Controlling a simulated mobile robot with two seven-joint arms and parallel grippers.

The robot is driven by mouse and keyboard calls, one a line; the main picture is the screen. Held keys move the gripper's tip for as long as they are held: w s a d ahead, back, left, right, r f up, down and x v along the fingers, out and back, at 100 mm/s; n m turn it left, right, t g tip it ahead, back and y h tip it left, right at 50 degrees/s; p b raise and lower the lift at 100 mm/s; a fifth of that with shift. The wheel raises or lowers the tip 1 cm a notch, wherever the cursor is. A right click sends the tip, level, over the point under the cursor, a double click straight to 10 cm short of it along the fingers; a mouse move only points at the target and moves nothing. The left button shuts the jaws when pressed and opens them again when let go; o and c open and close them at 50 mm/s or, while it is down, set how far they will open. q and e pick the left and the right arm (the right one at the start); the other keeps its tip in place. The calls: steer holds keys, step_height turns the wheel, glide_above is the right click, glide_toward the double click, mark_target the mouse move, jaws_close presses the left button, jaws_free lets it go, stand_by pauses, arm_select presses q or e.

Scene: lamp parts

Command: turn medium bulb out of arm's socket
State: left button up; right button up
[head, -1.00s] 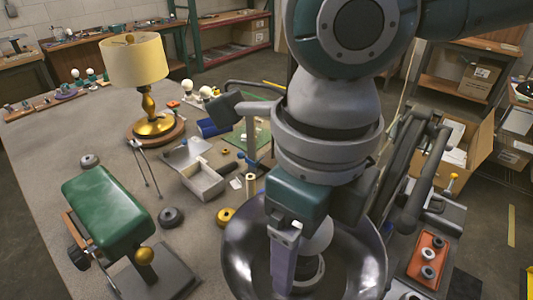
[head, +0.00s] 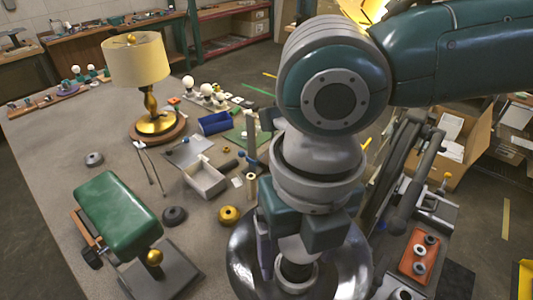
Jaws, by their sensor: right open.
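The arm lamp's wide, shiny dark shade (head: 240,262) lies open side up at the bottom middle of the head view. A pale ringed socket (head: 297,279) shows inside it. A pale rounded shape just above the socket appears to be the medium bulb (head: 291,247), mostly hidden by my right gripper. My right gripper (head: 290,258) points down into the shade, its fingers open on either side of the bulb. I cannot tell whether they touch it. The lamp's grey jointed arm (head: 405,175) stands to the right. My left gripper is not in view.
A green-shaded lamp (head: 118,215) stands at the left, and a gold lamp with a cream shade (head: 137,62) behind. A grey open box (head: 205,178), a blue bin (head: 215,123) and several white bulbs (head: 188,82) are on the table. An orange tray (head: 420,255) is at the right.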

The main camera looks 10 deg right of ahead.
steer(key=m+p, duration=0.2)
steer(key=m, duration=0.2)
steer(key=shift+r, duration=0.15)
steer(key=shift+m+p, duration=0.5)
steer(key=shift+m, duration=1.2)
steer(key=c, duration=1)
steer(key=n, duration=0.3)
steer(key=shift+f, duration=0.2)
steer(key=n+b, duration=0.1)
steer(key=n, duration=0.2)
steer(key=shift+r+n, duration=0.15)
steer(key=shift+n, duration=0.35)
